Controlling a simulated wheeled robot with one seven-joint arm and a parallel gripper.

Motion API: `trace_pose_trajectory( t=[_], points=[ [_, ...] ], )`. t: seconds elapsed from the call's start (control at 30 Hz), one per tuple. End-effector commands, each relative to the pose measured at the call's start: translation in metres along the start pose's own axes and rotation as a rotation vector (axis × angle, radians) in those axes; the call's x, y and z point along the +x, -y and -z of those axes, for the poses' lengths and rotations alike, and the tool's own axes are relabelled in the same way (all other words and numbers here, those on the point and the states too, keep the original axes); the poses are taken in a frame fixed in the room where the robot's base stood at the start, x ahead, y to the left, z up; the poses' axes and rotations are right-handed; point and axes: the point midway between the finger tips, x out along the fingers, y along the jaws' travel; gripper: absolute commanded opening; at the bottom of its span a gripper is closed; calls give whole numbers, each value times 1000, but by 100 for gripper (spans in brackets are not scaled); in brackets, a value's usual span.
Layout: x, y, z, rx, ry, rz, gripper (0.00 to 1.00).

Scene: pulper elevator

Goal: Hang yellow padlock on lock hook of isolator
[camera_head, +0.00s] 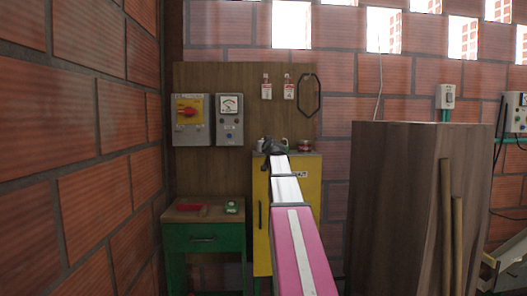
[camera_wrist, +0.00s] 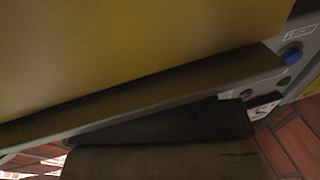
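The isolator (camera_head: 187,119) is a yellow-fronted box with a red rotary handle on the wooden wall board in the head view. Its lock hook is too small to make out. My gripper (camera_head: 268,147) is a small dark shape at the far end of my arm, at the top of the yellow cabinet and right of the isolator. Its fingers are not clear, and I cannot tell whether it holds anything. I cannot pick out a yellow padlock in the head view.
A grey meter box (camera_head: 229,120) hangs right of the isolator. The yellow cabinet (camera_head: 262,215) stands below my gripper. A green table (camera_head: 205,237) holds small red and green items. Tags and a black loop (camera_head: 308,95) hang on the board. A large wooden block (camera_head: 395,200) stands at right.

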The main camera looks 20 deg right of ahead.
Motion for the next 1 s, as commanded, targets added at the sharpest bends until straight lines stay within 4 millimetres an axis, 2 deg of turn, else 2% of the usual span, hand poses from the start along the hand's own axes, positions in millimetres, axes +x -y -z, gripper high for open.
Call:
trace_pose_trajectory(
  t=[0.47, 0.57, 0.73, 1.0],
  points=[
    [0, 0, 6, 0, 0, 0, 22],
    [1, 0, 15, -2, 0, 0, 22],
    [1, 2, 41, -2, -2, 0, 22],
    [-29, 44, 67, -1, -2, 2, 22]
  ],
)
